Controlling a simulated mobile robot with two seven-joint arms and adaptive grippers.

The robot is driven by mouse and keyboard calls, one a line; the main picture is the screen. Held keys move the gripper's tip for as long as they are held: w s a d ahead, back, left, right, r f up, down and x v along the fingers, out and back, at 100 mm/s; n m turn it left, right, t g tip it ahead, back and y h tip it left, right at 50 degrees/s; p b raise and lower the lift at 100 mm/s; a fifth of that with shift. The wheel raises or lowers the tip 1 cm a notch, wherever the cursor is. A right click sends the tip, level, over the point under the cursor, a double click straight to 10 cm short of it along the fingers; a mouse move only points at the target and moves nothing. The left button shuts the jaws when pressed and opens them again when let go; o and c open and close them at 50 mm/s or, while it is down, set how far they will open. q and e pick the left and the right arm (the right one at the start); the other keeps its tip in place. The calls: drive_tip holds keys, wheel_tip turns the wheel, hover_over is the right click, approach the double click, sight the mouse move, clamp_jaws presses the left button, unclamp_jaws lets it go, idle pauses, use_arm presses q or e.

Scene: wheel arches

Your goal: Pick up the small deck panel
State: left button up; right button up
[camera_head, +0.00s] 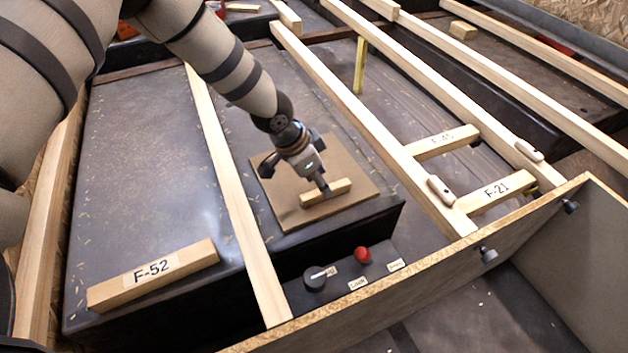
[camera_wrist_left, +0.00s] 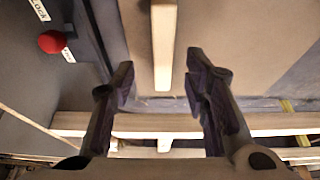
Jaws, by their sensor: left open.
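The small deck panel (camera_head: 354,160) is a flat tan square board lying on the dark deck near its front right corner. A short pale wooden bar (camera_head: 342,187) is on top of it. The panel (camera_wrist_left: 225,40) and bar (camera_wrist_left: 163,50) also show in the left wrist view. My left gripper (camera_head: 318,183) is at the bar, pointing down. In the left wrist view its two fingers (camera_wrist_left: 160,72) are apart, with the bar lined up between them; I cannot tell whether either touches it. My right gripper is not in view.
A block labelled F-52 (camera_head: 153,274) lies at the front left. Long wooden rails (camera_head: 235,190) cross the deck on both sides of the panel. A red button (camera_head: 362,255) and black knob (camera_head: 315,278) sit in front, behind a wooden wall (camera_head: 430,270).

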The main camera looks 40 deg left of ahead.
use_arm(q)
drive_tip(key=b+x, duration=0.1)
drive_tip(key=x, duration=0.3)
drive_tip(key=shift+a+f, duration=0.15)
clamp_jaws()
drive_tip(key=shift+r, duration=0.25)
